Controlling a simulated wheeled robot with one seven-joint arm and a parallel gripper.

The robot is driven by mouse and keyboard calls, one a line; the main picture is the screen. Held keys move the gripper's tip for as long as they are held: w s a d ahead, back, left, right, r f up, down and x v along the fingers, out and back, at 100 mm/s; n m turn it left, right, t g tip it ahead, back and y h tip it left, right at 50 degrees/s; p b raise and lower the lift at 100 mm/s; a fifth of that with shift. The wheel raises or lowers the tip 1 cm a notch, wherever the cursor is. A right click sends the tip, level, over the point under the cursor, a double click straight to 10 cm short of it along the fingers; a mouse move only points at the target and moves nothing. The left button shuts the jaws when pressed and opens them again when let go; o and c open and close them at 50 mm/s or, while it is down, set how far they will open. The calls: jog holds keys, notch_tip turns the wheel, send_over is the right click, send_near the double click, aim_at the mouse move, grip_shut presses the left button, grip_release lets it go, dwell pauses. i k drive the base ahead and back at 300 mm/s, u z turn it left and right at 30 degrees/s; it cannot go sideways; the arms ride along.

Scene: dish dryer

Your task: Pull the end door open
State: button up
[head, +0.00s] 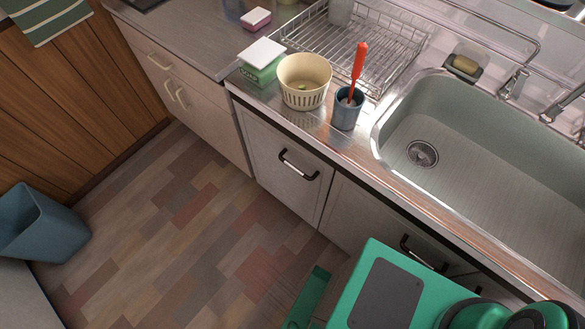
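A pale grey cabinet door (272,182) under the left end of the sink counter has a dark bar handle (298,165) near its top. It looks shut, flush with the front. A second pale door (372,222) stands to its right with a similar dark handle (424,254); it also looks shut, and my own green body hides its lower part. I cannot tell for certain which of these is the end door. My gripper is not in view; only green and black parts of my body show at the bottom right.
Floor (180,225) is clear before the left door. A blue bin (38,225) stands far left. White drawers (185,95) adjoin the left door. On the counter are a cream colander (303,82), a blue cup with a red utensil (347,108), a dish rack (385,45) and a sink (470,150).

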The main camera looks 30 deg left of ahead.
aim_at(302, 181)
jog(key=k, duration=1.95)
jog(key=u, duration=0.6)
jog(key=i, duration=1.5)
